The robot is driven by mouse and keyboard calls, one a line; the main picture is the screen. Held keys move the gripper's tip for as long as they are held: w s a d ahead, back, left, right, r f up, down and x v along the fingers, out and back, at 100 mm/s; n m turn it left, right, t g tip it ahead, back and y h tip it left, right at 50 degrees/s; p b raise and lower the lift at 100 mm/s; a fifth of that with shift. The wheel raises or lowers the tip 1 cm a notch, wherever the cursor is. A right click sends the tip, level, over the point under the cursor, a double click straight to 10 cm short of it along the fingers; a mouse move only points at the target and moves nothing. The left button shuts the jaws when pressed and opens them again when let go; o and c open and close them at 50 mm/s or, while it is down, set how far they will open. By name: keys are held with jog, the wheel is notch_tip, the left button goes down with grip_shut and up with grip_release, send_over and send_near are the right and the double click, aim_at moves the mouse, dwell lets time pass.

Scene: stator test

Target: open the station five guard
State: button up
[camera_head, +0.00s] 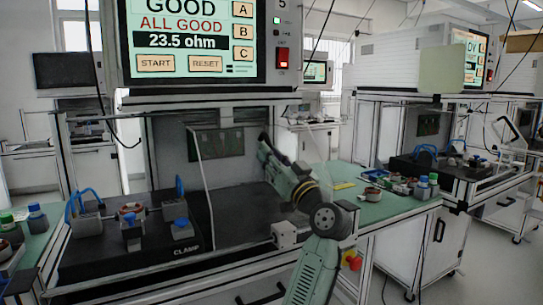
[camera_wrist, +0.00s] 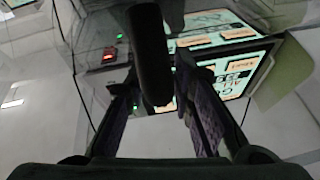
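The station five display box (camera_head: 283,60) stands at the upper left, with a "5" at its top right. Below it is the bench bay of that station; a clear guard is hard to make out there, and I cannot tell if it is open or closed. In the wrist view, a thick black bar (camera_wrist: 150,55), possibly the guard's handle, reaches down between the fingers of my gripper (camera_wrist: 158,85). The fingers are apart, with a gap showing right of the bar. In the head view, my arm reaches into the bay and its fingertips are not clear.
A black clamp fixture (camera_head: 130,245) with blue-handled parts lies on the bench at left. Small bottles (camera_head: 428,185) stand on the green bench top at right. A second station (camera_head: 440,165) stands further right. The dark bench middle looks clear.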

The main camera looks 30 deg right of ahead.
jog(key=shift+o, duration=0.7)
jog(key=v, duration=1.2)
